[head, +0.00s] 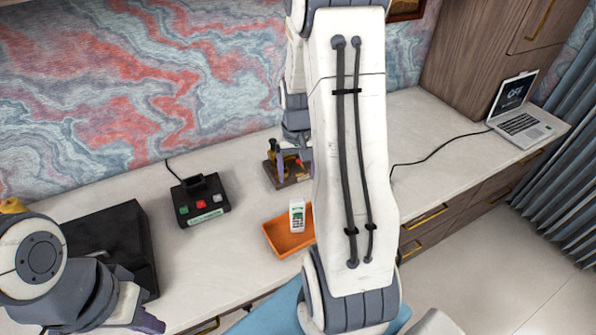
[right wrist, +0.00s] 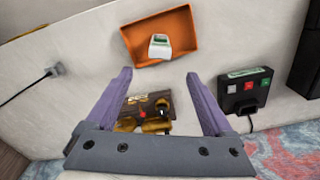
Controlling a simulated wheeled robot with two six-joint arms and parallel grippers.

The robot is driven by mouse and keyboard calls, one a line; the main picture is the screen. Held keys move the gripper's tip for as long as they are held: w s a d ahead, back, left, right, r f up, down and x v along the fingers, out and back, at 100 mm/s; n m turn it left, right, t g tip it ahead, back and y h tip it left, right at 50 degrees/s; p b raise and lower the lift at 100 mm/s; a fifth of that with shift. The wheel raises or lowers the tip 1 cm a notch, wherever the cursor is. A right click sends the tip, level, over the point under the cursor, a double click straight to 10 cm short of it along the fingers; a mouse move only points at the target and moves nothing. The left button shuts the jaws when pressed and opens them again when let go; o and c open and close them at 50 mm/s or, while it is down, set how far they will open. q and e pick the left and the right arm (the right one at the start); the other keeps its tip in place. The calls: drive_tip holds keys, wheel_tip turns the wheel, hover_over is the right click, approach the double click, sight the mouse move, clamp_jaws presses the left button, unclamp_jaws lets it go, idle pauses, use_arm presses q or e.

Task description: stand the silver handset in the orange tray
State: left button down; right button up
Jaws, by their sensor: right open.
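The orange tray (head: 283,244) lies on the desk, partly hidden by my right arm in the head view; it also shows in the right wrist view (right wrist: 180,25). The silver handset (head: 297,216), pale with a green screen and keys, is in the tray and looks upright, though its base contact is unclear. It also shows in the right wrist view (right wrist: 160,47). My right gripper (right wrist: 157,76) is open and empty, apart from the handset, over the desk behind the tray. My left gripper (head: 148,322) is at the lower left, mostly cropped; its opening is unclear.
A wooden stand (head: 288,173) with dark and yellow parts is beneath my right gripper. A black button box (head: 201,201) stands left of the tray, and a large black box (head: 112,240) is further left. A laptop (head: 520,115) is at the far right.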

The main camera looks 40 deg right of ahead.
drive_tip(key=shift+r, duration=0.5)
drive_tip(key=s+a+r+n, duration=0.1)
drive_tip(key=a+r+n, duration=0.2)
drive_tip(key=a, duration=0.6)
drive_tip(key=a+r+n, duration=0.3)
drive_tip(key=a, duration=0.6)
drive_tip(key=s+a+r+n, duration=0.1)
drive_tip(key=s+a+n, duration=0.3)
drive_tip(key=s+a, duration=0.2)
drive_tip(key=s+a+r+n+y, duration=0.1)
drive_tip(key=s+a+r+n, duration=0.1)
drive_tip(key=s+a, duration=0.4)
drive_tip(key=s+n, duration=0.1)
drive_tip(key=s, duration=0.2)
drive_tip(key=shift+s+a+r+n, duration=0.25)
drive_tip(key=shift+s+a+n, duration=0.05)
drive_tip(key=shift+a+n, duration=0.1)
drive_tip(key=shift+f+b, duration=0.85)
drive_tip(key=shift+f, duration=0.05)
